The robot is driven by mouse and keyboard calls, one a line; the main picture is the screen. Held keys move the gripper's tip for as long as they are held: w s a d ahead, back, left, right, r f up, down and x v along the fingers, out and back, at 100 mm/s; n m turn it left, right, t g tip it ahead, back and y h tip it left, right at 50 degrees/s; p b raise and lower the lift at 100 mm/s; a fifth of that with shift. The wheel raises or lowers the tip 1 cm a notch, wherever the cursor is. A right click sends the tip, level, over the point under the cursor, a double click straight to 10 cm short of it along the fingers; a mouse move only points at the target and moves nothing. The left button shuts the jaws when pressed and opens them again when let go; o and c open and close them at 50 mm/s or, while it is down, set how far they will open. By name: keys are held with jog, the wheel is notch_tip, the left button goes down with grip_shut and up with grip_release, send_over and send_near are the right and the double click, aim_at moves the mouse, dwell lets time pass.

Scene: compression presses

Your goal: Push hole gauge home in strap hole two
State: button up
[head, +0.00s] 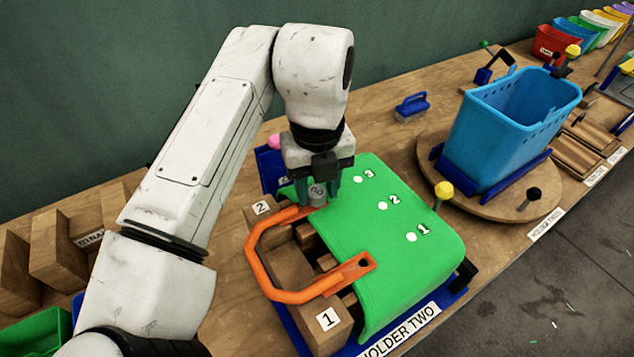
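My gripper (318,187) points down over the far end of the orange strap handle (265,285). Its dark fingers stand on either side of a grey cylindrical hole gauge (318,194) with a mark on its face, and it appears shut on the gauge. The gauge stands roughly upright at the strap's far end, beside the block labelled 2 (261,208). The hole there is hidden, so I cannot tell how deep the gauge sits. The strap's near end, by the block labelled 1 (327,320), shows an open dark hole. The strap lies against a green shell (400,270).
The green shell carries white spots numbered 1, 2 and 3. Its holder is labelled HOLDER TWO (400,328). A yellow-knobbed lever (443,190) stands at its right edge. A blue basket (510,130) sits on a round board to the right. A blue brush (411,106) lies behind.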

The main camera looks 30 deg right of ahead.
aim_at(317, 191)
jog(key=o, duration=0.3)
jog(key=shift+o, duration=0.2)
notch_tip(317, 191, up, 11)
jog(key=shift+b, duration=0.4)
jog(key=shift+f, duration=0.2)
dwell(0.3)
